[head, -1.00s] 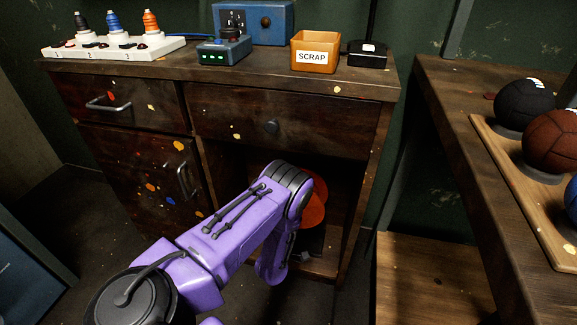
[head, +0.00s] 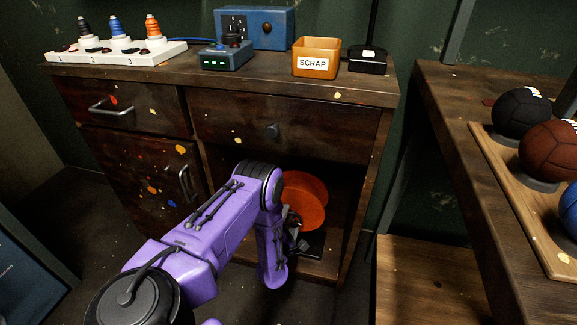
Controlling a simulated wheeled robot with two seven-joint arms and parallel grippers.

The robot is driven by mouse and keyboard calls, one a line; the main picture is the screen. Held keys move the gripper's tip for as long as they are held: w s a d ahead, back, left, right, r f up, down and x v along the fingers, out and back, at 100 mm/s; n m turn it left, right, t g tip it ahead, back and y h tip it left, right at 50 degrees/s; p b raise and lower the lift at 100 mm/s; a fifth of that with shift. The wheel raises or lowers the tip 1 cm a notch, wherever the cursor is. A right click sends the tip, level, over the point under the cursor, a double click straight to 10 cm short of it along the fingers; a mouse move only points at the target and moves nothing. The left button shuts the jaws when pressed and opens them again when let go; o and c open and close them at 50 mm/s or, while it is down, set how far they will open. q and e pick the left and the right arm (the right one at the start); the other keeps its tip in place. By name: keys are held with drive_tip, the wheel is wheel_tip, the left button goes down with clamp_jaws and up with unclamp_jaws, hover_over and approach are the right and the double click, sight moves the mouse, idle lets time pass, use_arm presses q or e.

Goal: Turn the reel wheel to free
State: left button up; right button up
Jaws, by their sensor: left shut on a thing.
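An orange reel wheel (head: 308,201) stands in the open lower compartment of the wooden cabinet. Its left part is hidden behind my purple left arm, and a dark base (head: 312,243) shows below it. My left gripper (head: 294,232) is at the lower left edge of the wheel, small and dark, and is shut on it. The fingertips are partly hidden, so the exact contact is hard to see. My right gripper is not in view.
On the cabinet top (head: 270,82) stand a power strip with spools (head: 115,53), blue boxes (head: 226,57), an orange SCRAP bin (head: 317,60) and a black box (head: 368,61). A bench at right holds several balls (head: 522,112). The compartment's side walls lie close around my arm.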

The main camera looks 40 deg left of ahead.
use_arm(q)
drive_tip(key=n, duration=0.4)
drive_tip(key=shift+f+n+b, duration=0.15)
drive_tip(key=shift+n+b, duration=0.15)
drive_tip(key=shift+b, duration=0.05)
drive_tip(key=n+b, duration=0.1)
drive_tip(key=n, duration=0.4)
drive_tip(key=shift+d+f+b, duration=0.15)
drive_tip(key=shift+b, duration=0.25)
drive_tip(key=n+b, duration=0.1)
drive_tip(key=n, duration=0.2)
drive_tip(key=n+b, duration=0.2)
drive_tip(key=n, duration=0.1)
drive_tip(key=shift+w+d+n, duration=0.15)
drive_tip(key=shift+n, duration=0.25)
drive_tip(key=shift+d+n+b, duration=0.1)
drive_tip(key=shift+n+b, duration=1.15)
drive_tip(key=shift+n, duration=1.05)
drive_tip(key=o, duration=0.8)
drive_tip(key=p+v, duration=0.2)
drive_tip(key=v, duration=0.8)
drive_tip(key=shift+s+d, duration=0.1)
drive_tip(key=shift+s, duration=0.15)
